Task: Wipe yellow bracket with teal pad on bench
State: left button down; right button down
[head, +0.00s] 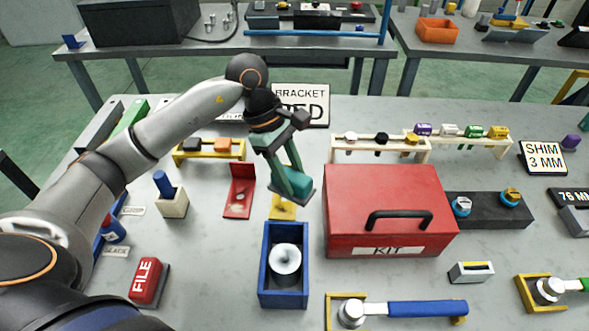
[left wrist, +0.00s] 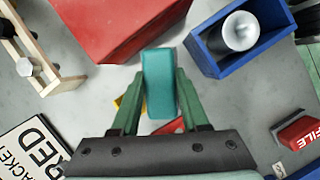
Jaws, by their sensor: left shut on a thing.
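My left gripper (head: 291,184) is shut on the teal pad (head: 297,177), with green fingers on both sides of it. The teal pad (left wrist: 160,82) also shows between the fingers in the left wrist view. The yellow bracket (head: 283,212) lies on the bench, just below the gripper in the head view and partly hidden by it. In the left wrist view only small bits of yellow (left wrist: 119,103) show beside the left finger. I cannot tell whether the pad touches the bracket. My right gripper is in neither view.
A red bracket (head: 239,189) lies left of the gripper. A blue box (head: 264,290) with a metal part stands in front, and a red KIT case (head: 385,195) stands close on the right. A BRACKET RED sign (head: 301,101) stands behind. Bare bench (head: 210,265) shows at front left.

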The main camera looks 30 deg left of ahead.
pick_arm(q)
jog(key=shift+f+b, duration=0.35)
jog(key=shift+f, duration=0.35)
jog(key=b, duration=0.2)
send_over(283, 214)
jog(key=w+d, duration=0.1)
jog(key=w, duration=0.1)
jog(key=shift+s+d+f, duration=0.1)
jog(key=shift+f, duration=1)
jog(key=shift+s+d+f, duration=0.1)
jog(key=shift+f, duration=0.95)
jog(key=shift+f+b, duration=0.95)
jog(key=shift+b, duration=0.05)
jog(key=shift+a, duration=0.1)
jog(key=shift+s+a+r+b, duration=0.1)
jog(key=shift+s+a+b, duration=0.3)
jog(key=shift+a, duration=0.5)
jog(key=shift+s+a+b, duration=0.3)
jog(key=shift+s+a, duration=0.05)
jog(key=shift+a, duration=0.5)
jog(key=shift+f+b, duration=0.2)
jog(key=shift+b, duration=0.2)
jog(key=shift+d, duration=0.25)
jog(key=shift+w+d+f, duration=0.15)
jog(key=shift+w+d, duration=0.15)
jog(key=shift+d, duration=0.55)
jog(key=shift+w+d+f, duration=0.1)
jog(key=shift+w+d, duration=0.2)
jog(key=shift+d, duration=0.5)
